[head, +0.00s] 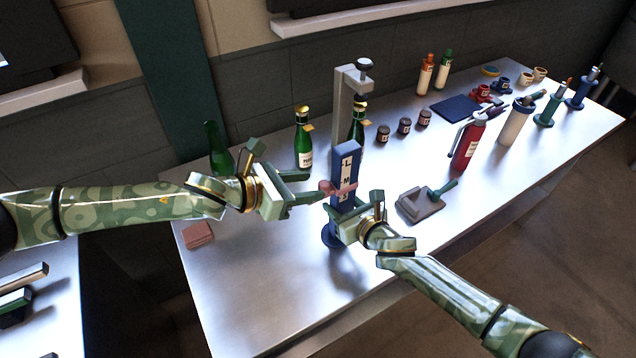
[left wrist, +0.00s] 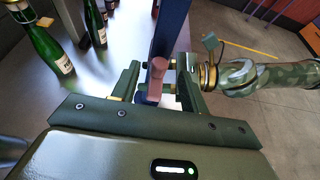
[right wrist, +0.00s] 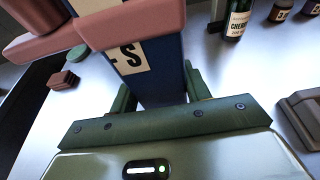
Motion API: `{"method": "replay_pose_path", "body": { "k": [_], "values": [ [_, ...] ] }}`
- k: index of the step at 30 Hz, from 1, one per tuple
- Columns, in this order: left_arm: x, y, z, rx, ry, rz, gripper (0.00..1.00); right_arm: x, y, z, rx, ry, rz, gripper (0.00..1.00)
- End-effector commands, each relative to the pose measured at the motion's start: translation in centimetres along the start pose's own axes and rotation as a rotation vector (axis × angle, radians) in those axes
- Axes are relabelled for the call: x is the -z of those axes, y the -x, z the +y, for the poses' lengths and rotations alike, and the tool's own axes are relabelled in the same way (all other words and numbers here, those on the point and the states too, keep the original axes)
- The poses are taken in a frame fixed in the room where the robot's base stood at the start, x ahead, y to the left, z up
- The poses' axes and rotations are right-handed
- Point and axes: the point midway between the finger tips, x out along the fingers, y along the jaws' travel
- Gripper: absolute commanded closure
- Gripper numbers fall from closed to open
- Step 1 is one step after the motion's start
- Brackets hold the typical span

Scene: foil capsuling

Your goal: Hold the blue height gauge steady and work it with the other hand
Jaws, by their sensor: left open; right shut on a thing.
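The blue height gauge (head: 346,160) stands upright on a round blue base (head: 331,238), with a pale label lettered L, M, S. A pinkish-red handle (head: 328,187) sticks out from its column toward my left gripper. My right gripper (head: 350,212) is shut on the lower column, below the handle; the right wrist view shows the blue column (right wrist: 162,75) between its fingers. My left gripper (head: 314,187) is open at the left of the gauge. In the left wrist view the handle (left wrist: 156,82) lies between its spread fingers; contact cannot be told.
A grey upright frame (head: 343,105) rises behind the gauge. Green bottles (head: 303,145) stand behind my left gripper, and small dark jars (head: 404,126) to the right.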

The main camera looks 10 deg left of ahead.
Motion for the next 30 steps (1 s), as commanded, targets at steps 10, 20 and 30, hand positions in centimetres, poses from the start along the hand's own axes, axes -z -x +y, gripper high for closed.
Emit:
{"method": "replay_pose_path", "body": {
  "k": [10, 20, 30],
  "values": [
    [0.0, -3.5, 0.0, -0.002, -0.001, 0.001, 0.56, 0.0, 0.0, -0.1, 0.001, 0.0, 0.001, 0.9],
    [0.0, -3.5, 0.1, -0.002, -0.001, 0.001, 0.86, 0.0, 0.0, -0.1, 0.001, 0.0, 0.001, 0.9],
    [-2.4, -2.6, 0.2, -0.001, -0.009, -0.003, 1.0, 0.0, 0.0, -0.1, 0.002, 0.001, 0.001, 0.9]
  ]
}}
